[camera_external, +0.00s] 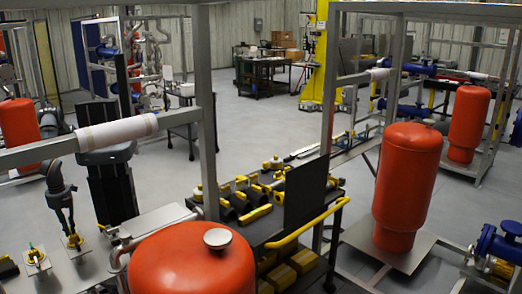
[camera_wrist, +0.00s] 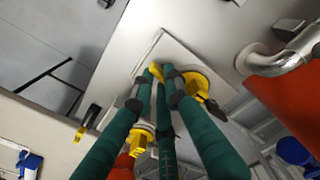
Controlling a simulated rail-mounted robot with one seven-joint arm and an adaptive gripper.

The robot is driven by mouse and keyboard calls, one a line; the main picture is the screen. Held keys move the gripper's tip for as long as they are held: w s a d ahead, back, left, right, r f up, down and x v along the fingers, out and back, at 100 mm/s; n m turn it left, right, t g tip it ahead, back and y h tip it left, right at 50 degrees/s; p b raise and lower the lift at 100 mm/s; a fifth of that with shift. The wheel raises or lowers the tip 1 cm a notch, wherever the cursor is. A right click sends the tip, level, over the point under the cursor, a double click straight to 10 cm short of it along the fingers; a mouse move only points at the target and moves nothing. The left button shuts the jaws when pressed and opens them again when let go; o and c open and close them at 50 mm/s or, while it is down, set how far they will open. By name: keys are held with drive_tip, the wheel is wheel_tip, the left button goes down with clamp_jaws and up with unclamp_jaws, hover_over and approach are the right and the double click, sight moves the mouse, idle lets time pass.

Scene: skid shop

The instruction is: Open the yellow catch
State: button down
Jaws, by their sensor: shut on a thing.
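The yellow catch (camera_external: 75,242) is mounted on a small pale plate on the grey bench at the lower left. In the wrist view, the yellow catch (camera_wrist: 155,70) shows between my fingertips, with a rounded yellow part to the right. My gripper (camera_external: 70,230) points down onto it in the external view. In the wrist view, the teal fingers of my gripper (camera_wrist: 156,84) come together, shut on the catch. The fingers hide part of it.
Another fitting with yellow parts (camera_external: 36,257) stands on a plate to the left. A large orange tank (camera_external: 190,265) stands close on the right. A white-wrapped pipe (camera_external: 115,131) and a grey post (camera_external: 205,130) stand nearby. Open floor lies behind.

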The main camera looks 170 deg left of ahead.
drive_tip(key=shift+f, duration=0.1)
drive_tip(key=shift+m+b, duration=0.85)
drive_tip(key=shift+m, duration=0.15)
drive_tip(key=shift+s+m+b, duration=0.1)
drive_tip(key=shift+m+b, duration=0.25)
drive_tip(key=shift+m, duration=0.45)
